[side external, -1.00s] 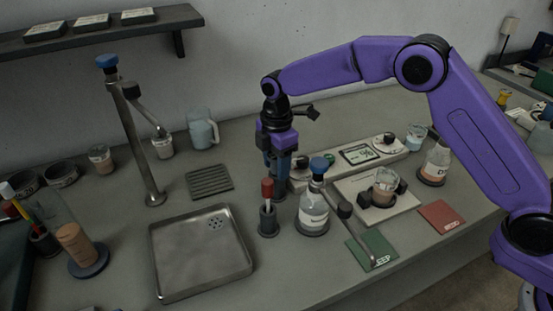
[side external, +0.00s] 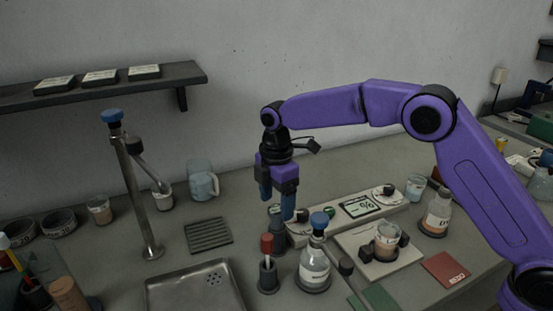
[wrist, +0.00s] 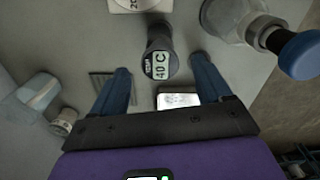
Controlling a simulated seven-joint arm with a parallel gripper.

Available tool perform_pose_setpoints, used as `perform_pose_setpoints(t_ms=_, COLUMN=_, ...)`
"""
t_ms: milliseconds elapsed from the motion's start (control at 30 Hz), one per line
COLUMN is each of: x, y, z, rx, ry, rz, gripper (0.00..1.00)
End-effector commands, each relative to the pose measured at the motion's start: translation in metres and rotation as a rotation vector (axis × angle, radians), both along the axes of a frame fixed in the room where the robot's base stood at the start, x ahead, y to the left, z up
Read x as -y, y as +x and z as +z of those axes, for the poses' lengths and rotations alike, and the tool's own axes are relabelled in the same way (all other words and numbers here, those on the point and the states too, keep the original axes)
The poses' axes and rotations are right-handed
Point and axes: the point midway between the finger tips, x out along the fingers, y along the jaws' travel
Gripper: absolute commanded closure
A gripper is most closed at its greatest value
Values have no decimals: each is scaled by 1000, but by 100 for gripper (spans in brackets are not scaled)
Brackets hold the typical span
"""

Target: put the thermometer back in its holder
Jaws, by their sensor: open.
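The thermometer (wrist: 160,64) shows from above in the wrist view as a dark round head with a "40 C" display. It appears to stand upright in a dark cylindrical holder (side external: 278,240) on the bench, which in the side view is below my gripper; how deep it sits is hidden. My gripper (side external: 277,208) points down and is open above it. In the wrist view its two blue fingers are on either side of the head, with clear gaps, and touch nothing.
A red-topped tool in a dark stand (side external: 267,270) and a blue-capped bottle (side external: 314,268) stand close in front. A long control panel (side external: 365,208) and a plate with a beaker (side external: 387,240) are to the right. A metal tray (side external: 190,290) and tap (side external: 140,195) are left.

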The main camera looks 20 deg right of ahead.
Motion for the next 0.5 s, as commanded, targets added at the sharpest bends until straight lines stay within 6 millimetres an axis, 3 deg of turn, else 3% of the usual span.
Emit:
perform_pose_setpoints(t_ms=300, x=0, y=0, z=70, rx=4, ry=3, rz=0, gripper=22)
perform_pose_setpoints(t_ms=500, x=0, y=1, z=100, rx=2, ry=1, rz=-1, gripper=22)
